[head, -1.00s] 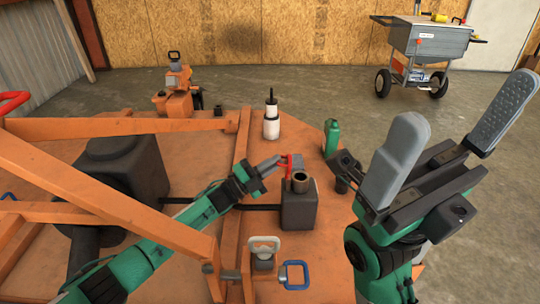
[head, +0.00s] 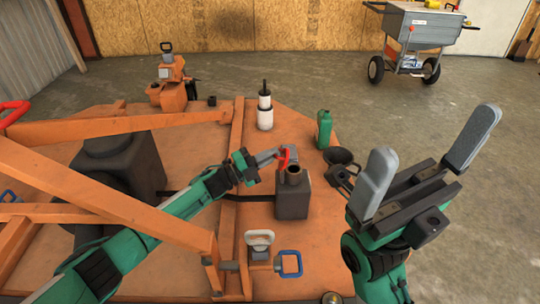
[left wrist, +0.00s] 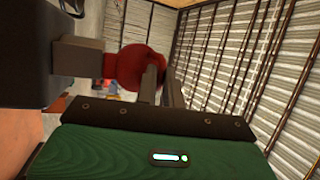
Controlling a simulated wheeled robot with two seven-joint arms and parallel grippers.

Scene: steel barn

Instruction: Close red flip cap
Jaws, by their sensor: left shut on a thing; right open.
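The red flip cap (head: 283,157) stands raised beside the open neck of a dark grey can (head: 293,195) on the orange deck. The neck is uncovered. My left gripper (head: 270,157) comes in from the left and is shut on the red cap, just left of and behind the neck. In the left wrist view the red cap (left wrist: 138,70) shows at the fingers; the contact is partly hidden. My right gripper (head: 425,165) is open and empty, raised to the right of the can.
Orange frame beams (head: 110,203) cross the deck at left. A white bottle (head: 265,112), a green bottle (head: 324,128) and a black funnel (head: 340,157) stand around the can. A blue-handled part (head: 290,264) is in front. A grey cart (head: 425,30) stands behind.

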